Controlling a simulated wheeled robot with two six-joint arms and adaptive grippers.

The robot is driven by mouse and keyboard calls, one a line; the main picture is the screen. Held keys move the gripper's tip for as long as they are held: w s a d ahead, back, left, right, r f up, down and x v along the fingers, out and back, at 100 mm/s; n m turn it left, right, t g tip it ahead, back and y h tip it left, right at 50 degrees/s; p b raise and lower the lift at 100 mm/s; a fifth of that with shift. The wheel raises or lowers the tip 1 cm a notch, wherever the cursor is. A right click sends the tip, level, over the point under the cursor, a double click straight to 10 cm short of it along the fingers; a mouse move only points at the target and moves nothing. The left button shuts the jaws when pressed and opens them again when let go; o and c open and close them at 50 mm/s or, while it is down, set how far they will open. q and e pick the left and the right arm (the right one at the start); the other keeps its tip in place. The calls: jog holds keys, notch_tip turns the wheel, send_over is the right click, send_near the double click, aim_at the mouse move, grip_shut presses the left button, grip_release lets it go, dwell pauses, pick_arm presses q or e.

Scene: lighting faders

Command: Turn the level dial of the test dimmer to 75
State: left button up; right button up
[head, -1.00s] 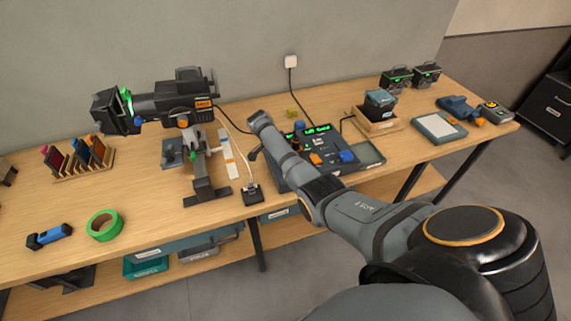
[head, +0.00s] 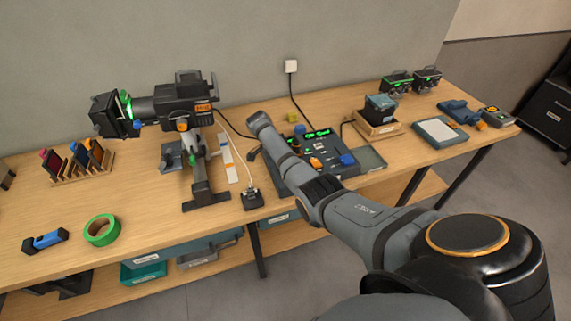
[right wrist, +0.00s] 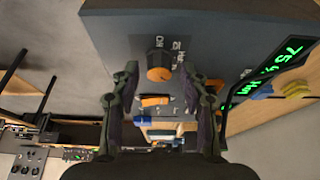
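The test dimmer (head: 322,152) is a dark blue-grey console with a green lit display (head: 318,133) and blue and orange controls, partly hidden by my right arm. In the right wrist view its panel (right wrist: 110,30) fills the top. The display (right wrist: 272,70) shows "75" and further text, cut off at the edge. A round orange-capped dial (right wrist: 159,66) sits between the fingertips of my right gripper (right wrist: 160,78). The fingers are spread, with a visible gap on each side of the dial. The gripper's fingertips are hidden in the head view. My left gripper is not in view.
A stage light on a stand (head: 170,105) is left of the console. A small box with a white cable (head: 252,199) is at the bench's front edge. A wooden tray (head: 377,128) stands to the right. Green tape (head: 101,230) lies at front left.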

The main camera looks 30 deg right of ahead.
jog(key=shift+a+r, duration=0.1)
jog(key=shift+r, duration=0.1)
jog(key=v, duration=1.1)
jog(key=shift+r, duration=0.25)
jog(key=shift+a+f, duration=0.1)
